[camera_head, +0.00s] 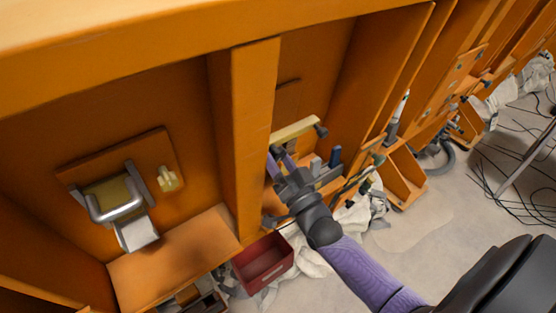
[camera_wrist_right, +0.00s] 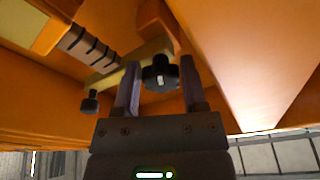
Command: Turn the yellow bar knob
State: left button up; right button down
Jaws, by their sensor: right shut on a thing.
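A pale yellow bar (camera_head: 295,130) is mounted inside an orange wooden bay, with a dark knob (camera_head: 320,131) at its right end. In the right wrist view the yellow bar (camera_wrist_right: 118,78) runs at a slant behind my fingers. A black lobed knob (camera_wrist_right: 160,73) on the bar sits between the two fingertips, and a second black knob (camera_wrist_right: 90,102) hangs at the lower left. My right gripper (camera_head: 279,158) reaches into the bay from below; it also shows in the wrist view (camera_wrist_right: 158,82), shut on the black lobed knob. My left gripper is not in view.
An orange upright post (camera_head: 255,130) stands just left of my right gripper. Further left is a panel with a metal roll holder (camera_head: 118,205) and a small cream fitting (camera_head: 168,180). A red box (camera_head: 263,263) is below. Cloths and cables lie on the floor at right.

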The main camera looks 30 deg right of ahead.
jog(key=shift+n, duration=0.5)
jog(key=shift+c, duration=0.8)
grip_release()
